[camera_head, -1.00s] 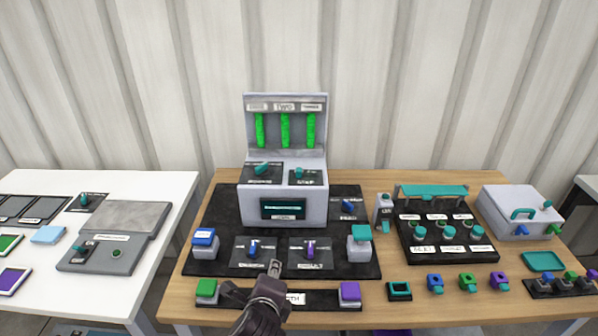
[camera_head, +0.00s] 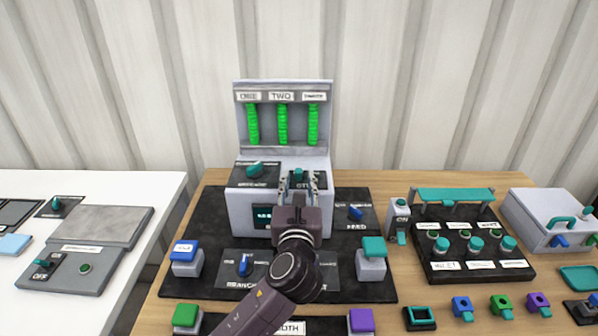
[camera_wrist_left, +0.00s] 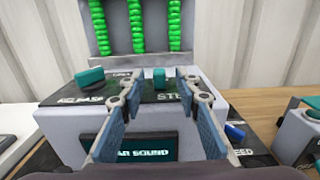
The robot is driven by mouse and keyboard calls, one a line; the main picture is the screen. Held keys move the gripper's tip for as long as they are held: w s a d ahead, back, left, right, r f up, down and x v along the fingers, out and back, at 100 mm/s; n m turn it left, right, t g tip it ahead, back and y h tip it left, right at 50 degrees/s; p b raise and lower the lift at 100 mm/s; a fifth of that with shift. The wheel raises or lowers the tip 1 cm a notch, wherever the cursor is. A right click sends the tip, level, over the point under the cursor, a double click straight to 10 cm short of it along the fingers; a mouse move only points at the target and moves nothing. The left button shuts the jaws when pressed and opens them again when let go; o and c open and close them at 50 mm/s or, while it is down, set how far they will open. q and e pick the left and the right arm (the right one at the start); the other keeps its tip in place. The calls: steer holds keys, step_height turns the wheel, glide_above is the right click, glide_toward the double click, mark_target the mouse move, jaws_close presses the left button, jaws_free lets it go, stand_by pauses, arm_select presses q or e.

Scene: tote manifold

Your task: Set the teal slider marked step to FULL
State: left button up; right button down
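The teal slider (camera_head: 298,173) sits on a small black plate on top of the grey console, on the right side. In the left wrist view the slider (camera_wrist_left: 159,78) stands upright behind lettering that starts "STE"; the rest is covered by a finger. No FULL mark is readable. My left gripper (camera_head: 298,184) is open and empty, with one finger on each side of the slider as seen from the wrist. Its fingertips (camera_wrist_left: 160,88) appear just short of the slider; I cannot tell if they touch it. My right gripper is not in view.
A second teal knob (camera_head: 255,169) is on the console left of the slider. The upright panel (camera_head: 283,88) with three green coils rises behind. A display (camera_wrist_left: 140,147) is on the console front. A blue slider (camera_head: 356,212) and switch (camera_head: 397,220) are to the right.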

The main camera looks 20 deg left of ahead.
mark_target(298, 175)
arm_select(q)
steer(key=shift+x, duration=1.2)
steer(key=shift+w+a, duration=0.15)
steer(key=shift+w, duration=0.2)
steer(key=shift+w+a, duration=0.1)
steer(key=shift+w, duration=0.25)
jaws_close()
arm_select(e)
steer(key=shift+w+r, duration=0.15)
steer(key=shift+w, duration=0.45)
